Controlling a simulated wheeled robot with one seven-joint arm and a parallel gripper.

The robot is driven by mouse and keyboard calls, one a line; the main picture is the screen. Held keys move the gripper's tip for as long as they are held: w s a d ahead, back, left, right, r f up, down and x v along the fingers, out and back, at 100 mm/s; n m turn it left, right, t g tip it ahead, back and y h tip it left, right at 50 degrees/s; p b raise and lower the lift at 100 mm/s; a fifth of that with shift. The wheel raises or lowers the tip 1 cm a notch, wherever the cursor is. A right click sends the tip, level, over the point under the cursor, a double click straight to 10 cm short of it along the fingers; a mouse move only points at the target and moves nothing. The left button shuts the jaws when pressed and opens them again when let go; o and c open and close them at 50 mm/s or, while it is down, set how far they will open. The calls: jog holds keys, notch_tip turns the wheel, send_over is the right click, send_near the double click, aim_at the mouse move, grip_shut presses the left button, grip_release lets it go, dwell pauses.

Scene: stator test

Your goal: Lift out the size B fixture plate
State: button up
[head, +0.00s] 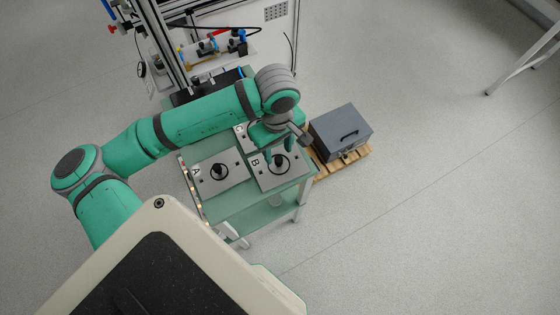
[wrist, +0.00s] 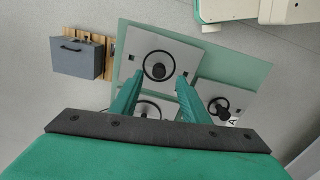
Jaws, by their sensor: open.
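The size B fixture plate (head: 266,182) is a light grey square plate marked "B", lying on the right of the green cart top. It has a dark upright knob inside a black ring. In the wrist view the plate (wrist: 135,50) lies just beyond my fingertips, with its ring and knob (wrist: 158,70) centred between them. My gripper (head: 279,153) is open and empty, pointing down above plate B; it also shows in the wrist view (wrist: 158,80). The fingers appear apart from the knob; the exact height gap cannot be told. My gripper partly hides the plate's far side in the head view.
Plate A (head: 205,185) lies left of B. Plate C (head: 239,130) lies behind, partly hidden by my arm. A grey case (head: 340,132) on a wooden pallet stands right of the cart (head: 240,208). A framed workstation (head: 275,40) stands behind.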

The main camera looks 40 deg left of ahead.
aim_at(279, 159)
jog(key=shift+w+d+f, duration=0.1)
jog(key=shift+f, duration=2.95)
grip_shut()
